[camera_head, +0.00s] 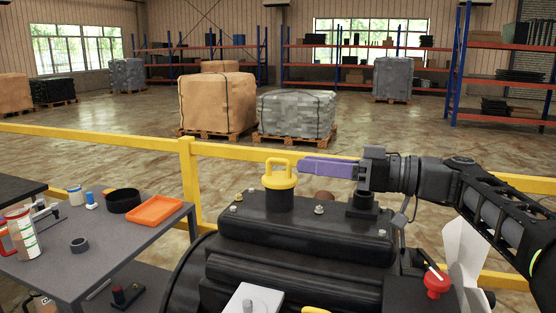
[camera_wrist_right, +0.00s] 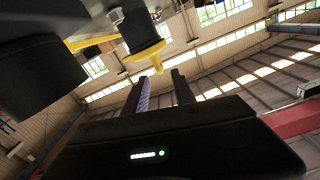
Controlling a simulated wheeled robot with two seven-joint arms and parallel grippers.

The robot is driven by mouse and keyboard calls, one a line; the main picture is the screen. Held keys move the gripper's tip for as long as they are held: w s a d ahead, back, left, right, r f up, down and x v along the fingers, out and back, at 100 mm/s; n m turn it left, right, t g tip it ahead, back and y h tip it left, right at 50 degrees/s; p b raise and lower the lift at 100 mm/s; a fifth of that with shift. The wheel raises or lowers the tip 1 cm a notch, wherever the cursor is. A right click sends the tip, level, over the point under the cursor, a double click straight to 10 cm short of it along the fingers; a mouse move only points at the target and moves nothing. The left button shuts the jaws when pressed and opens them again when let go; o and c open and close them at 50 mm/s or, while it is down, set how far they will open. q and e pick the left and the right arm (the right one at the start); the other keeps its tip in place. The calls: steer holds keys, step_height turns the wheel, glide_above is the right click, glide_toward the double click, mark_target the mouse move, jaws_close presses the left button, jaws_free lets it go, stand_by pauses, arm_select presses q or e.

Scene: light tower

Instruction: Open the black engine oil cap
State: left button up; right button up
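The oil cap (camera_head: 279,181) is a yellow cap with a loop handle on a black neck, standing upright on top of the black engine (camera_head: 300,230). It is yellow, not black. My right gripper (camera_head: 302,166) comes in from the right at the height of the handle, with purple-looking fingers pointing left at the cap. Its fingertips are close to the handle; I see no clear contact. In the right wrist view the two fingers stand apart with an empty gap (camera_wrist_right: 161,82), and the yellow cap (camera_wrist_right: 147,52) lies just beyond the tips. My left gripper is out of view.
Metal bolts and a red-topped part (camera_head: 437,282) stand on the engine. A grey table (camera_head: 110,245) at left holds an orange tray (camera_head: 155,210), a black bowl (camera_head: 124,200) and bottles. A yellow railing (camera_head: 190,180) runs behind; pallets stand beyond. Air above the cap is clear.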

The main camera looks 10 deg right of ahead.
mark_target(278, 161)
steer(key=p+x, duration=0.1)
steer(key=x, duration=0.6)
steer(key=shift+a+r, duration=0.1)
steer(key=shift+a, duration=0.05)
jaws_close()
stand_by(1.2)
